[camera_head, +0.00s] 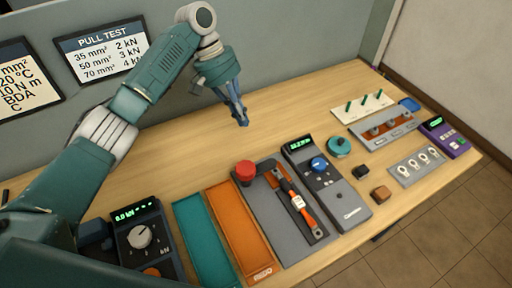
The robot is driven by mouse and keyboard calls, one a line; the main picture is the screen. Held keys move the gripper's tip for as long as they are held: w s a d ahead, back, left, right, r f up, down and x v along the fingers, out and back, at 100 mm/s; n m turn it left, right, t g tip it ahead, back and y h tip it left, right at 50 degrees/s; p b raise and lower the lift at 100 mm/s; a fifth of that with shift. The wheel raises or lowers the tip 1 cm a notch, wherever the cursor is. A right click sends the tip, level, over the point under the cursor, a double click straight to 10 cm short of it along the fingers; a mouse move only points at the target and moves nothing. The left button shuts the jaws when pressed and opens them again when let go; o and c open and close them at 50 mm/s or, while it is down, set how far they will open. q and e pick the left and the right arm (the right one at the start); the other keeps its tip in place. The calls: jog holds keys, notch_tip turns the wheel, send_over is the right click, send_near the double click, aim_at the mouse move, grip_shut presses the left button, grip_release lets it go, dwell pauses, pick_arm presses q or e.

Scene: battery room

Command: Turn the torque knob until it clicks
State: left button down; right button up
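A grey device (330,188) with a green-lit display stands on the bench right of centre and carries a round blue knob (319,164). A second, dark device (147,247) at the front left has a display with a kN mark and a white knob (140,236) with a pointer line. I cannot read which of the two knobs is marked for torque. My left gripper (243,121) hangs above the back of the bench, pointing down, apart from both knobs. Its fingers look close together and nothing shows in them. My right gripper is out of view.
A red button (245,172) and a tool in a grey tray (262,215) stand left of the grey device. Teal (203,243) and orange (238,230) trays lie beside it. A teal round part (339,146) and small blocks are close on its right. The back left bench is clear.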

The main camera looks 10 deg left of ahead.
aim_at(257, 168)
pick_arm(q)
jog(key=f+n+y, duration=0.1)
jog(key=f+n, duration=0.1)
jog(key=s+d+f+n+y+p, duration=0.1)
jog(key=f+n, duration=0.1)
jog(key=n, duration=0.1)
jog(key=d+f+n+p, duration=0.1)
jog(key=f+n, duration=0.1)
jog(key=shift+s+d+f+n+y, duration=0.2)
jog(key=shift+f+n+y, duration=0.1)
jog(key=shift+f+y, duration=0.1)
jog(key=s+d+p, duration=0.1)
jog(key=s+d+f+p, duration=0.1)
jog(key=s, duration=0.1)
jog(key=shift+d, duration=0.4)
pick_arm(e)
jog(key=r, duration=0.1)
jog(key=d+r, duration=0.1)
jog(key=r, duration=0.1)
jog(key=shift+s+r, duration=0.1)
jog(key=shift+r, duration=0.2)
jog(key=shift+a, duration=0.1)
